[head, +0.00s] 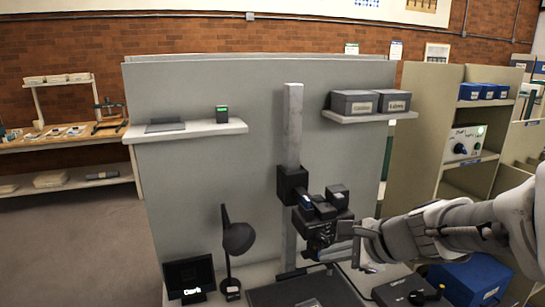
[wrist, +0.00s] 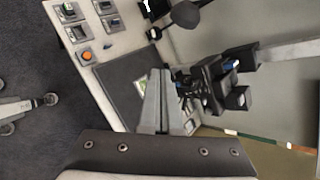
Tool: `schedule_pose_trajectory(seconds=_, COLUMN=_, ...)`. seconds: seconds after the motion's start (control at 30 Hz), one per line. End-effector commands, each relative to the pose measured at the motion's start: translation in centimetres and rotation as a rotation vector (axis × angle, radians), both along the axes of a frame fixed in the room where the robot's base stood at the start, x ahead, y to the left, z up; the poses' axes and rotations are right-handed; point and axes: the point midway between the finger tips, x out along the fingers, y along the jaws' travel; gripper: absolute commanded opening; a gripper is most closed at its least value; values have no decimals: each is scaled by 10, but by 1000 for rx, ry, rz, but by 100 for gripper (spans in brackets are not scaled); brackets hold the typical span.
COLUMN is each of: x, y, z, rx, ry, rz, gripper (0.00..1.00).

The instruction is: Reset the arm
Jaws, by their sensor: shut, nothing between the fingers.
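My gripper (head: 347,231) is at the end of my arm, which reaches in from the right in the head view. It is beside the black camera head of the copy stand (head: 321,226); I cannot tell whether they touch. In the wrist view my gripper (wrist: 160,72) shows its two grey fingers together, with nothing between them. The fingers are over the dark baseboard (wrist: 118,80), with the camera head (wrist: 212,85) just to their right. In the head view the baseboard (head: 300,292) is low in the picture, partly cut off.
A desk lamp (head: 237,240) and a small screen (head: 189,278) stand left of the column (head: 292,130). Two grey boxes (head: 355,103) sit on a shelf above. A blue bin (head: 480,277) is at the lower right. An orange button (wrist: 86,56) shows on the bench.

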Motion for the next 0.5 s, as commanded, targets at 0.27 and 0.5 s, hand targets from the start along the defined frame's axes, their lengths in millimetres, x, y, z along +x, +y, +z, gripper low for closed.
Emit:
schedule_pose_trajectory(seconds=0.27, x=-97, y=25, z=15, rx=-570, ry=-187, rz=648, gripper=0)
schedule_pose_trajectory(seconds=0.5, x=-155, y=1, z=18, rx=-1040, ry=-268, rz=1090, gripper=0)
